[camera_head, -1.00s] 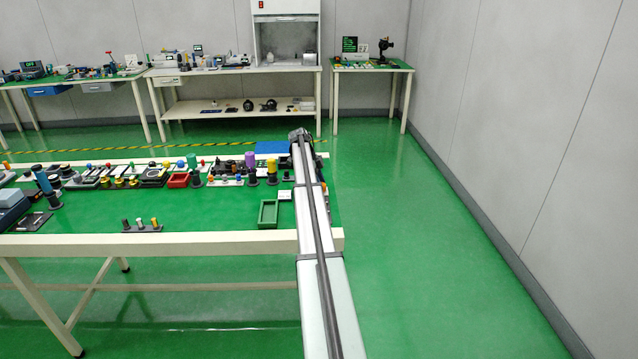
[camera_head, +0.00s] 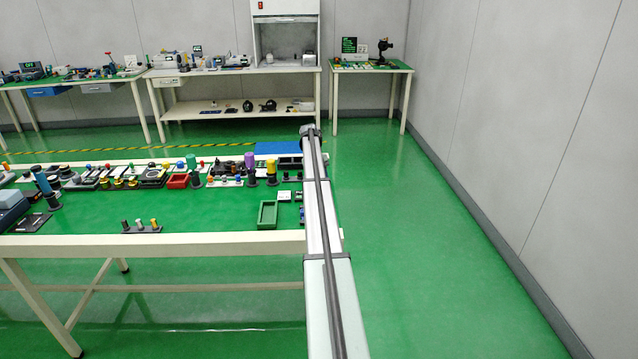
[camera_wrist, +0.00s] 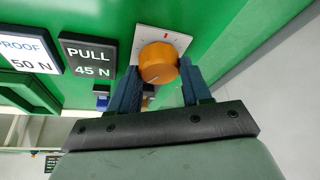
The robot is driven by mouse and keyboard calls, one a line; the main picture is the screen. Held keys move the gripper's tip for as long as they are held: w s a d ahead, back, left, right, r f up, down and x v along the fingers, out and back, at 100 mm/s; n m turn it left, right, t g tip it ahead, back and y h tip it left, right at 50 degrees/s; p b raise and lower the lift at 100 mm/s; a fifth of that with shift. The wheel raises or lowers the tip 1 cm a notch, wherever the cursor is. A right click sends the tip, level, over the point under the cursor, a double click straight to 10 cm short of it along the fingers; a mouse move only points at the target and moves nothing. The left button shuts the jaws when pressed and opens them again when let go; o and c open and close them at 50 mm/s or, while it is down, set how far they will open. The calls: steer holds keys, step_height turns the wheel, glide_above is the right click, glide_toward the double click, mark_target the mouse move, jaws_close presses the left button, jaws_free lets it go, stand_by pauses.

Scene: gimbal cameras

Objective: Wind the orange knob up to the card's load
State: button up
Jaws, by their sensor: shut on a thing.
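The orange knob (camera_wrist: 158,64) sits on a white dial plate (camera_wrist: 178,38) with tick marks and a red mark, in the upper middle of the wrist view. My gripper (camera_wrist: 158,78) has its two dark blue fingers on either side of the knob and is shut on it. A dark card (camera_wrist: 89,54) left of the dial reads "PULL 45 N". Another card (camera_wrist: 27,54) farther left reads "PROOF" and "50 N", cut off by the picture's edge. In the head view my arm hides the knob.
A green tray (camera_head: 268,214) lies near the front right of the green-topped table (camera_head: 200,214). Several knobs, cylinders and small devices stand along its back. A small rack with three pegs (camera_head: 141,226) is near the front edge. Open floor lies to the right.

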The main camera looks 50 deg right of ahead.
steer(key=shift+m, duration=0.5)
stand_by(0.3)
steer(key=o, duration=1.1)
steer(key=shift+c, duration=0.2)
steer(key=shift+r, duration=0.1)
steer(key=v, duration=0.7)
steer(key=shift+d, duration=0.25)
steer(key=shift+r, duration=0.15)
